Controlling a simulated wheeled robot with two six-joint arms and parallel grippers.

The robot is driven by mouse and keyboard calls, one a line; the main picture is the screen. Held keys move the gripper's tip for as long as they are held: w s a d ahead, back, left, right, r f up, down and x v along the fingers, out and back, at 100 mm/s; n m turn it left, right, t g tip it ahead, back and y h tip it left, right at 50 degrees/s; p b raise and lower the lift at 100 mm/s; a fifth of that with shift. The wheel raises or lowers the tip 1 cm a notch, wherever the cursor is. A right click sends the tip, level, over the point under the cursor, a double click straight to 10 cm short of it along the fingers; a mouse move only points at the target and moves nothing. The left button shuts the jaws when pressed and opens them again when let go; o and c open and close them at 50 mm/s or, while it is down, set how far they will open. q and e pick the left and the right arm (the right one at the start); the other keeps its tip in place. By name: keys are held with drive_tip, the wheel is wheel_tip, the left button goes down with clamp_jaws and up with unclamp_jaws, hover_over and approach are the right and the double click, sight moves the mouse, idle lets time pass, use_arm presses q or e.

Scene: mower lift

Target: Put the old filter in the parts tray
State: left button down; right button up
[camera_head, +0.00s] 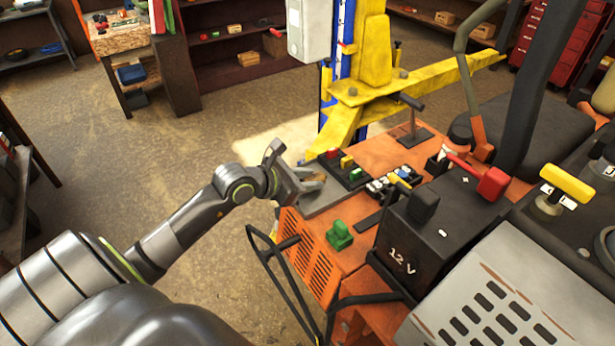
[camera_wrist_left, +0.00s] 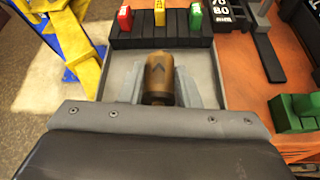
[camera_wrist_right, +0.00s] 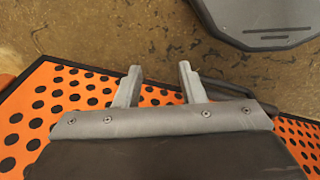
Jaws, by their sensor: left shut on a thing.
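The old filter (camera_wrist_left: 158,78) is a brown, worn cylinder with a dark arrow on it. My left gripper (camera_wrist_left: 160,92) is shut on it, with a finger on each side. In the head view my left gripper (camera_head: 306,180) is over the left end of the flat grey parts tray (camera_head: 325,195), and the filter is mostly hidden there. The tray (camera_wrist_left: 203,72) also shows around the filter in the left wrist view. I cannot tell whether the filter touches the tray floor. My right gripper (camera_wrist_right: 160,84) is open and empty in the right wrist view.
A black rack with coloured fuses (camera_head: 345,168) stands along the tray's far side. A green part (camera_head: 339,236) and a black 12 V battery (camera_head: 415,240) are on the orange deck (camera_head: 355,212). The yellow lift (camera_head: 370,90) stands behind.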

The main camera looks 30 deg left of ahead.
use_arm(q)
drive_tip(key=shift+w+a+f, duration=0.1)
use_arm(e)
drive_tip(key=shift+a, duration=0.1)
use_arm(q)
drive_tip(key=c, duration=1.5)
unclamp_jaws()
drive_tip(key=shift+f, duration=0.15)
drive_tip(key=o, duration=0.4)
drive_tip(key=shift+o, duration=0.2)
use_arm(e)
drive_tip(key=shift+s+d, duration=0.3)
drive_tip(key=shift+d, duration=0.15)
use_arm(q)
drive_tip(key=shift+r, duration=0.25)
drive_tip(key=shift+s+a+r, duration=0.15)
drive_tip(key=shift+s+a, duration=0.05)
drive_tip(key=shift+s, duration=0.25)
drive_tip(key=p+v, duration=0.1)
drive_tip(key=v, duration=1)
drive_tip(key=shift+r, duration=0.15)
use_arm(e)
drive_tip(key=shift+a+r, duration=0.2)
drive_tip(key=shift+r, duration=0.5)
